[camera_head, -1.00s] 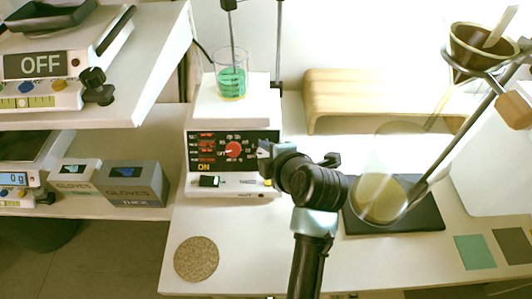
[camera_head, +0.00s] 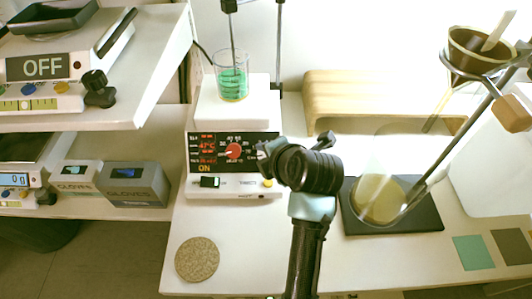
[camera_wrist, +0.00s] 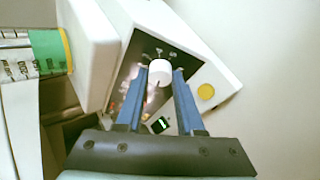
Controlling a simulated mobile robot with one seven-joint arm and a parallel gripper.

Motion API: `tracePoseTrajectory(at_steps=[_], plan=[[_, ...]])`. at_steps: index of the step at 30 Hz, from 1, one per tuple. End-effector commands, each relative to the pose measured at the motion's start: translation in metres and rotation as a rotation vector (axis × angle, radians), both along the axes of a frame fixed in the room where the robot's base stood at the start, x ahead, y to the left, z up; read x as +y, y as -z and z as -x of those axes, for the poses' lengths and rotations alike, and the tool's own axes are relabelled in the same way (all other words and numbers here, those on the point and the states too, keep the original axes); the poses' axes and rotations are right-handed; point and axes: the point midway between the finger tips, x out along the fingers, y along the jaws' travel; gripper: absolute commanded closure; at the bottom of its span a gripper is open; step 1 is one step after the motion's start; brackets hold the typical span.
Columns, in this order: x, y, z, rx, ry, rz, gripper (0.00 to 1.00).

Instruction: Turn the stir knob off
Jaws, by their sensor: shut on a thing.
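The stirrer hotplate (camera_head: 206,106) stands at the back of the bench with a dark front panel, a red knob (camera_head: 234,151) and lit red readouts above the word ON. In the wrist view, the white stir knob (camera_wrist: 160,72) sits on the panel between the blue fingers of my gripper (camera_wrist: 163,78), which is shut on it. In the head view, my gripper (camera_head: 263,151) reaches the panel's right end and hides that knob. Its pointer setting cannot be read.
A beaker of green liquid (camera_head: 232,80) stands on the plate with a rod in it. A flask (camera_head: 378,198) on a dark base and a filter stand are at the right. Glove boxes (camera_head: 136,183) are left. A cork mat (camera_head: 197,259) lies in front.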

Motion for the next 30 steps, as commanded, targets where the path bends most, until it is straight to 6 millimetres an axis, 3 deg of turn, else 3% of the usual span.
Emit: tracePoseTrajectory(at_steps=[3,4,9,20,30], plan=[[0.0,0.0,0.0,-0.001,0.001,0.002,1.0],[0.0,0.0,0.0,-0.001,0.001,0.002,0.61],[0.0,0.0,0.0,0.0,0.001,0.001,0.33],[-0.002,-0.004,0.003,-0.001,0.001,-0.001,0.33],[-0.021,-0.05,0.045,-0.004,0.004,0.0,0.33]])
